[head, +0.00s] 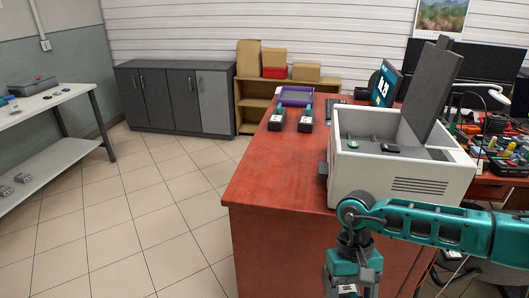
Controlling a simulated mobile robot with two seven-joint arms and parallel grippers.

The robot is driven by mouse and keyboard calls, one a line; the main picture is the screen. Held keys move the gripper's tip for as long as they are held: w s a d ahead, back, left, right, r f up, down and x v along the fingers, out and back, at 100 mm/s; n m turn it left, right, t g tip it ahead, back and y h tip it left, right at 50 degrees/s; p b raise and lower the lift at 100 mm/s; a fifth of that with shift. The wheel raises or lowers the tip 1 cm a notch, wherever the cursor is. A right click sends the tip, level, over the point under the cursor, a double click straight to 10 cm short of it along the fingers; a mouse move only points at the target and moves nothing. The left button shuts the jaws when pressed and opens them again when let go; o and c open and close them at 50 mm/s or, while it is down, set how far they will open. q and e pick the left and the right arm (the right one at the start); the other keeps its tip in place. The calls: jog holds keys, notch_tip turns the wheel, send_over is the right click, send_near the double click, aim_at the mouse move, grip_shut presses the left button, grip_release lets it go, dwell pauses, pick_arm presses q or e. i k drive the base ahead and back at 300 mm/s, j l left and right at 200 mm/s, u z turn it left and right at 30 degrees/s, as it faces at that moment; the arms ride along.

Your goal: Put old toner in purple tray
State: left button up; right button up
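The purple tray (296,96) lies on the red-brown desk (262,160), near its far left part. Two dark cartridge-like boxes with white labels and green ends stand in front of the tray, a left one (277,118) and a right one (306,121). A white printer (400,180) with its dark lid raised stands on the desk. A green round part (353,144) and a black part (390,148) show inside it. I cannot tell which item is the old toner. My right gripper (352,289) hangs low in front of the desk, its fingertips not clearly visible. My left gripper is out of view.
A monitor (386,84) stands behind the printer. Cluttered tools (495,140) cover the desk at right. A white bench (45,100) stands at far left, grey cabinets (175,97) and a wooden shelf (253,92) at the back. The tiled floor (140,200) left of the desk is clear.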

aim_at(296, 98)
jog(key=i+j+u, duration=0.25)
jog(key=j+u, duration=0.2)
jog(key=i+j+u, duration=0.3)
jog(key=u, duration=0.15)
jog(key=i+j+u, duration=0.2)
jog(key=i+u, duration=0.25)
jog(key=i+j, duration=0.15)
jog(key=i, duration=0.3)
jog(key=i+j, duration=0.15)
jog(key=i, duration=0.35)
jog(key=i+z, duration=0.85)
jog(key=i+l+z, duration=0.1)
jog(key=i+z, duration=1.05)
jog(key=i+j+z, duration=0.1)
jog(key=i+z, duration=0.3)
jog(key=i, duration=0.2)
jog(key=i+j+z, duration=0.8)
jog(key=i+l, duration=0.1)
